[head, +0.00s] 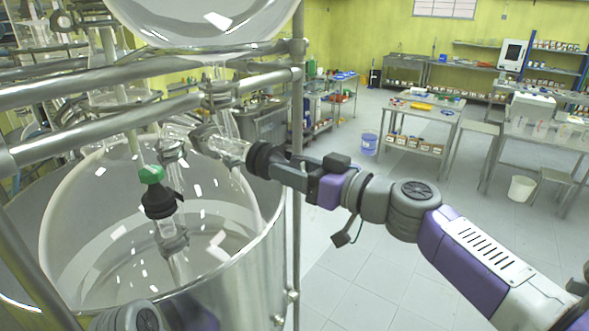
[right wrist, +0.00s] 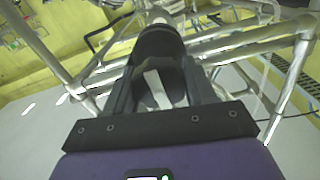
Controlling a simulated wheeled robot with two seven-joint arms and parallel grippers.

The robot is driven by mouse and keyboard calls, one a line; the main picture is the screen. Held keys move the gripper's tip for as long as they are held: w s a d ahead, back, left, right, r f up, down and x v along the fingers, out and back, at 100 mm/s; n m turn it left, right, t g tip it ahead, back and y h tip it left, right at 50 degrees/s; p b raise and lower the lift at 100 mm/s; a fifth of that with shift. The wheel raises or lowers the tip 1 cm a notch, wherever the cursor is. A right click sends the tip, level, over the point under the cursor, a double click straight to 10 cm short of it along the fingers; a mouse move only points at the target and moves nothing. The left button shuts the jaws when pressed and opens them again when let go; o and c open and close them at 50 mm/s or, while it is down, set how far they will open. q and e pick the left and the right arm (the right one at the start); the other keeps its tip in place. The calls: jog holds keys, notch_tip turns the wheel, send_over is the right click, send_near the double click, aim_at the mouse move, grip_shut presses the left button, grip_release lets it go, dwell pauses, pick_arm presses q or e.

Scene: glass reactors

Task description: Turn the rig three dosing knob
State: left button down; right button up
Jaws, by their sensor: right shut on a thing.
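A black dosing knob (head: 259,157) sits on the end of a glass side stem (head: 230,147) that runs among the steel rails above the big glass vessel. My right gripper (head: 272,162) comes in from the right and is shut on this knob. In the right wrist view the knob (right wrist: 159,42) lies between the two fingers of my gripper (right wrist: 160,75), which hide part of it. I cannot read any rig number. My left gripper is not in view; only part of my left arm shows at the bottom left of the head view.
A large glass vessel (head: 75,215) stands in a steel jacket (head: 245,275). Open floor (head: 370,270) lies to the right.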

jog(key=m+b, duration=0.1)
jog(key=m, duration=0.2)
jog(key=shift+b, duration=0.3)
jog(key=m+b, duration=0.1)
jog(key=m, duration=0.4)
jog(key=shift+w, duration=0.1)
jog(key=m, duration=0.4)
jog(key=shift+f+m, duration=0.1)
jog(key=shift+m, duration=0.2)
jog(key=m, duration=0.4)
jog(key=shift+m, duration=0.3)
jog(key=m+p, duration=0.2)
jog(key=m, duration=0.4)
jog(key=m+p, duration=0.2)
jog(key=m, duration=0.4)
jog(key=shift+f+m, duration=0.15)
jog(key=shift+m, duration=0.25)
jog(key=m+p, duration=0.1)
jog(key=m, duration=0.7)
jog(key=shift+f+m, duration=0.1)
jog(key=shift+m, duration=0.3)
jog(key=shift+a, duration=0.1)
